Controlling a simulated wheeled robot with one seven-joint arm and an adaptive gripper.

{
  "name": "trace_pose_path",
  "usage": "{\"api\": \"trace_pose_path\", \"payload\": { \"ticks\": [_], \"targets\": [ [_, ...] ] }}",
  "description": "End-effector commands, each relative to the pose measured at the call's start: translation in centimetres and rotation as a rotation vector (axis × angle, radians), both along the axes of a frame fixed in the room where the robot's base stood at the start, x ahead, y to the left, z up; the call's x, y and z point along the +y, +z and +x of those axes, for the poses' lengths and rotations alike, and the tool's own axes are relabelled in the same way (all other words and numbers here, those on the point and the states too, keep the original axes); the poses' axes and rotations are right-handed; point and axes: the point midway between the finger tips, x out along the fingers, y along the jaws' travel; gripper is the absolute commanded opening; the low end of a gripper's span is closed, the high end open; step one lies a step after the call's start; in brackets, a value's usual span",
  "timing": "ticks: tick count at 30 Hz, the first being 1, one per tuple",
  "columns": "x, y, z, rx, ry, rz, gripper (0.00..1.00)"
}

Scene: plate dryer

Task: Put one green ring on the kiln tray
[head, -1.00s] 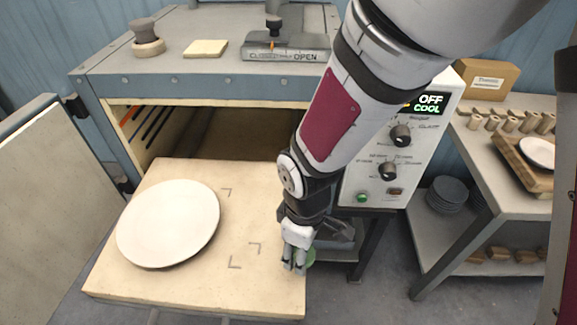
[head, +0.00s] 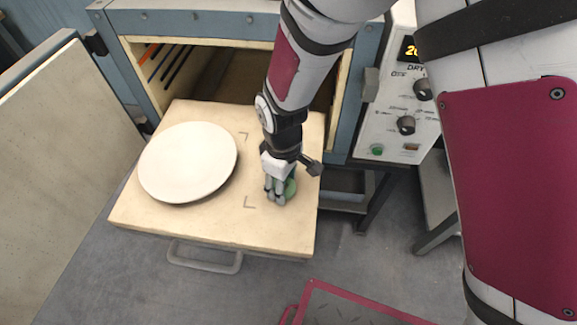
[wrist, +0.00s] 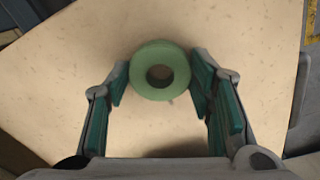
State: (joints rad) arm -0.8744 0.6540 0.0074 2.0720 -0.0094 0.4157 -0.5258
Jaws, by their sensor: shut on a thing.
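My gripper (head: 277,193) is shut on a green ring (head: 290,188) above the right half of the pale kiln tray (head: 225,232). In the wrist view the ring (wrist: 160,70) sits between the two fingertips, flat side toward the camera, with its hole in full view. The tray surface (wrist: 235,30) fills most of the view behind it. I cannot tell whether the ring touches the tray. The gripper is beside dark corner marks (head: 249,203) drawn on the tray. A white plate (head: 188,160) lies on the tray's left half, apart from the gripper.
The kiln's door (head: 65,150) stands open at the left. The control panel (head: 393,125) is right of the opening. A handle (head: 205,262) sticks out under the tray's front edge. A maroon surface (head: 350,308) is at the bottom. The tray is bare between plate and gripper.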

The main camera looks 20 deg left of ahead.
Motion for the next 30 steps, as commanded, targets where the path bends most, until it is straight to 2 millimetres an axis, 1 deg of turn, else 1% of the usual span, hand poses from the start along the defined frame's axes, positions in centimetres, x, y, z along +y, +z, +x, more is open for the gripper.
{"api": "trace_pose_path", "payload": {
  "ticks": [6, 7, 9, 17, 20, 23, 25, 30],
  "targets": [
    [0.0, -0.4, 0.0, 0.0, 0.001, 0.0, 0.21],
    [0.0, -0.3, 0.0, 0.0, 0.001, 0.0, 0.55],
    [0.0, -0.3, 0.0, 0.0, 0.001, 0.0, 0.69],
    [0.0, -0.3, 0.0, 0.0, 0.001, 0.0, 0.69],
    [0.0, 0.0, 0.0, 0.0, 0.0, 0.0, 0.69],
    [0.1, 1.0, 0.1, -0.003, 0.0, 0.004, 0.69],
    [0.1, 2.0, 0.1, -0.003, 0.001, 0.004, 0.69],
    [0.1, 5.6, 0.1, -0.004, 0.002, 0.005, 0.69]
  ]
}}
